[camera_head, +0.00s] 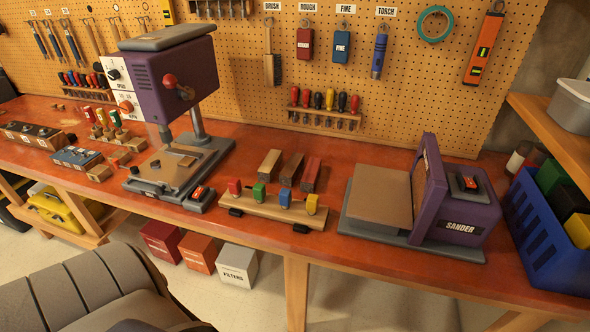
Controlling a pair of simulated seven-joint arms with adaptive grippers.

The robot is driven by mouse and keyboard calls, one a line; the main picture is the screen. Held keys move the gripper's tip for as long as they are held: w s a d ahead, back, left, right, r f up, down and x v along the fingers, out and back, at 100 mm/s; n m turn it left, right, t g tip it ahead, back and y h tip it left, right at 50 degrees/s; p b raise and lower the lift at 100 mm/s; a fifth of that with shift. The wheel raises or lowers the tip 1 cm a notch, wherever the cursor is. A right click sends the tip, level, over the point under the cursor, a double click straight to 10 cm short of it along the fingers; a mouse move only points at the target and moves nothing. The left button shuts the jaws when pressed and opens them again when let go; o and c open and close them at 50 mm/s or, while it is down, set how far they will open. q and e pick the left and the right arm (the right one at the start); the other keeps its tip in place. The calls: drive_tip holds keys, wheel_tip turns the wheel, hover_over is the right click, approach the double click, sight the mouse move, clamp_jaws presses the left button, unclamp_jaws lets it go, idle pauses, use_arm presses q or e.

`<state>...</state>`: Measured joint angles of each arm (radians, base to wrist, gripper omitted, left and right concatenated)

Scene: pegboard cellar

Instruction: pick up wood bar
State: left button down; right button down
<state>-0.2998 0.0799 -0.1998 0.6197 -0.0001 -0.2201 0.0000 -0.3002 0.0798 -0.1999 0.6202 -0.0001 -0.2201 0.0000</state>
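Three short wood bars lie side by side on the red-brown workbench, between the drill press and the sander. The left wood bar (270,164) is light tan, the middle wood bar (291,169) is darker brown, and the right wood bar (311,174) is reddish. A longer pale wood bar (262,209) lies in front of them, with red, green, blue and yellow pieces along it and dark feet at its front edge. I cannot tell which bar the task means. Neither of my grippers is in view.
A purple drill press (172,85) stands at the left and a purple sander (462,207) at the right. A driver rack (324,112) hangs on the pegboard behind. A blue crate (545,240) is at the far right. Bare workbench (375,157) lies behind the sander.

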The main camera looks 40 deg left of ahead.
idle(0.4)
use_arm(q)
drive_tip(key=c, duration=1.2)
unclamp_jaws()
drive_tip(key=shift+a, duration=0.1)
